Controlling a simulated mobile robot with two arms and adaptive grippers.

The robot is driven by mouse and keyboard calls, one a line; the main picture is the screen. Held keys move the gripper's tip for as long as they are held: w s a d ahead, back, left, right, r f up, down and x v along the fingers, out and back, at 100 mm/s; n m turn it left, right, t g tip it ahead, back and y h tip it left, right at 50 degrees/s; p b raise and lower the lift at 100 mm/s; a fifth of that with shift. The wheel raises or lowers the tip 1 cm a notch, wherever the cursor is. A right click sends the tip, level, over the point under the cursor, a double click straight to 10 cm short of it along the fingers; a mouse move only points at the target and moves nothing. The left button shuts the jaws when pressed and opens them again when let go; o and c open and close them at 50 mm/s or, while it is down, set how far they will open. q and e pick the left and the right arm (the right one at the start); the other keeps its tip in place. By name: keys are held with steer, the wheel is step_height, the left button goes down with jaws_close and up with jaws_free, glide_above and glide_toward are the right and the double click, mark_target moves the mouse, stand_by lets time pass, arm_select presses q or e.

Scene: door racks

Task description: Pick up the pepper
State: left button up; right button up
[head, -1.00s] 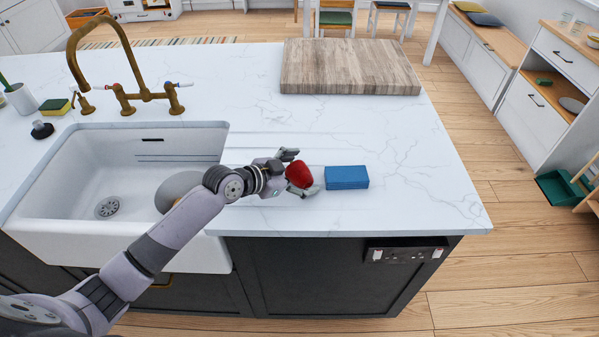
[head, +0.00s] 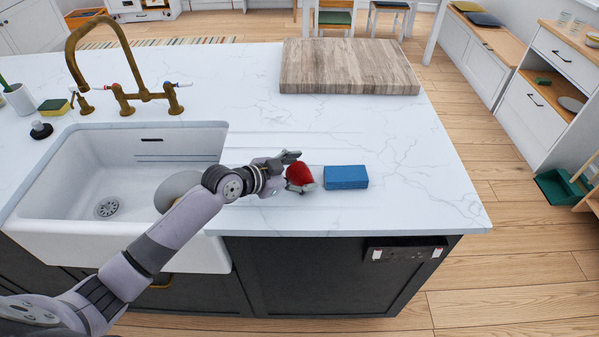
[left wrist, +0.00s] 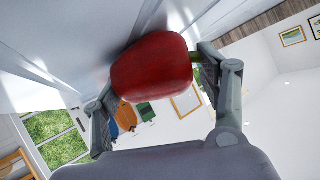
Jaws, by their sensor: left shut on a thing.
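The red pepper (head: 299,174) is at the white countertop near its front edge, between the sink and a blue box. My left gripper (head: 299,171) is shut on the pepper, with one finger on its far side and one on its near side. In the left wrist view the pepper (left wrist: 152,67) sits between the two fingers, with a bit of green stem at its right end. The pepper looks low at the counter surface; I cannot tell whether it touches it. My right gripper is not in view.
The blue box (head: 346,177) lies just right of the pepper. The white sink (head: 60,190) with a brass faucet (head: 124,95) is to the left. A wooden cutting board (head: 349,68) lies at the back. The counter right of the box is clear.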

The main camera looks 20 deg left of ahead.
arm_select(q)
step_height(320, 180, up, 20)
steer(key=b, duration=0.2)
steer(key=s+a+r+n+t+y, duration=0.2)
steer(key=s+a+n+y, duration=0.1)
steer(key=s+n+y, duration=0.5)
steer(key=m+g+h, duration=0.2)
steer(key=m+h, duration=0.6)
glide_above(300, 168)
steer(key=shift+f, duration=1)
step_height(300, 168, down, 16)
steer(key=shift+f+p, duration=0.15)
steer(key=shift+p, duration=0.7)
step_height(300, 168, down, 3)
steer(key=shift+f+p, duration=0.1)
steer(key=shift+p, duration=0.25)
